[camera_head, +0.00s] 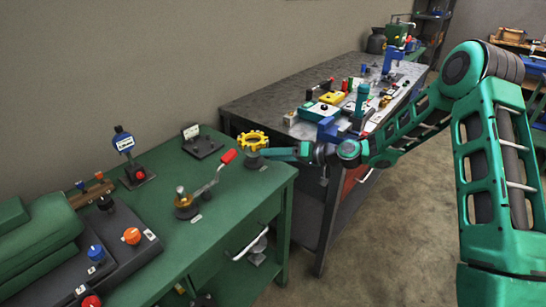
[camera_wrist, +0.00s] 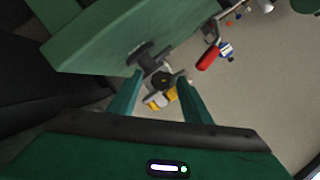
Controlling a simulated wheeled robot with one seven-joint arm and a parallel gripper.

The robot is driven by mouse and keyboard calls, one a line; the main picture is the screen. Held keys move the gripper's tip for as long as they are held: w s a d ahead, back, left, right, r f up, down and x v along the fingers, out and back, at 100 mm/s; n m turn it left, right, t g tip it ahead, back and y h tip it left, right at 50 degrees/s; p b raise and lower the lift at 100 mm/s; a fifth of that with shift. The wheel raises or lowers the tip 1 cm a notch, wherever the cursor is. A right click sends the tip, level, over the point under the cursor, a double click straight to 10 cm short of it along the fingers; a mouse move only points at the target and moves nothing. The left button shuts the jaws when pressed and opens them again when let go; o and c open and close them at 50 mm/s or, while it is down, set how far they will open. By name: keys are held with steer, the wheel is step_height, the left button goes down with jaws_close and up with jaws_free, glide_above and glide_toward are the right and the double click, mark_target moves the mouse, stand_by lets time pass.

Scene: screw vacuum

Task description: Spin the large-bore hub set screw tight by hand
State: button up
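A yellow toothed wheel (camera_head: 252,140) stands at the right side of the green bench, on a dark base. My gripper (camera_head: 268,153) is low beside this wheel, reaching in from the right; its fingertips are hard to make out in the head view. In the wrist view, my two green fingers (camera_wrist: 160,82) are spread apart. A dark round knob-like piece (camera_wrist: 161,77) on a grey body lies between the fingertips, with gaps showing on both sides. Parts of the yellow wheel (camera_wrist: 171,95) show beyond it. I cannot make out which piece is the set screw.
A crank with a red handle (camera_head: 228,157) stands close left of the wheel on the green bench (camera_head: 225,215). A dark bracket with a label (camera_head: 202,144) is behind it. A dark metal table (camera_head: 258,107) with several fixtures stands beyond, under my arm.

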steer(key=v, duration=1)
steer(key=shift+d, duration=0.35)
steer(key=shift+s, duration=0.1)
steer(key=s+d+r+m+g+h, duration=0.25)
steer(key=s+d+h, duration=0.85)
steer(key=s+d, duration=0.85)
steer(key=s+d+r+m+g+h, duration=0.1)
steer(key=s+d+m, duration=0.3)
steer(key=s, duration=0.7)
steer(key=s+d+r+m+g+h, duration=0.1)
steer(key=s+d+r+m+g, duration=0.1)
steer(key=s+d, duration=0.6)
steer(key=s+r+m, duration=0.1)
steer(key=s+m, duration=0.1)
steer(key=s, duration=0.2)
steer(key=shift+s+r+h, duration=0.3)
steer(key=shift+r, duration=0.05)
